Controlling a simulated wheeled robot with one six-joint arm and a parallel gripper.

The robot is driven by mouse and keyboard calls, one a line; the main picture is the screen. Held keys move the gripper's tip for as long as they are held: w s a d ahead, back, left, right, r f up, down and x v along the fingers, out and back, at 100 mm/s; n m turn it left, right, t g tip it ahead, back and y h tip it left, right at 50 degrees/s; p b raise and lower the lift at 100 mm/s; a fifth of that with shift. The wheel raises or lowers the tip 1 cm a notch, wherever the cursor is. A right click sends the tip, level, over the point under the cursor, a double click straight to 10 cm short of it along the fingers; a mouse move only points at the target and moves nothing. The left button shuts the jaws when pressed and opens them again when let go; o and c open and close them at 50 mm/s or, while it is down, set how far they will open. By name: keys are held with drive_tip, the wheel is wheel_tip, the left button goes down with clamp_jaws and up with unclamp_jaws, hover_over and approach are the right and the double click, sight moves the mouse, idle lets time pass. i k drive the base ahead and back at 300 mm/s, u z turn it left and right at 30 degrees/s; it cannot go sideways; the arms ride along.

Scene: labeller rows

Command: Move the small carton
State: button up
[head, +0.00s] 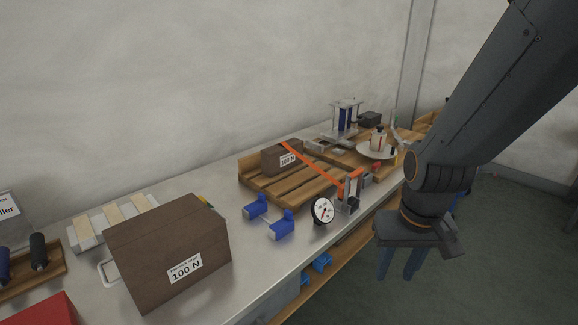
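The small carton (272,163) is a brown box with a white "100 N" label. It sits on a wooden pallet (262,190) in the middle of the bench. An orange strap (318,165) runs from the top of the carton down to the right, to a metal device (349,190) at the pallet's front. My gripper (420,242) hangs at the right, apart from the carton and in front of the bench edge.
A larger brown carton (165,250), also labelled "100 N", stands at the front left. Blue blocks (282,225) and a round dial gauge (323,210) lie before the pallet. A white plate (376,150) and a metal-and-blue fixture (346,118) stand behind. Bare bench shows left of the pallet.

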sight(276, 159)
drive_tip(key=z, duration=0.55)
drive_tip(key=i, duration=2.15)
drive_tip(key=u, duration=0.75)
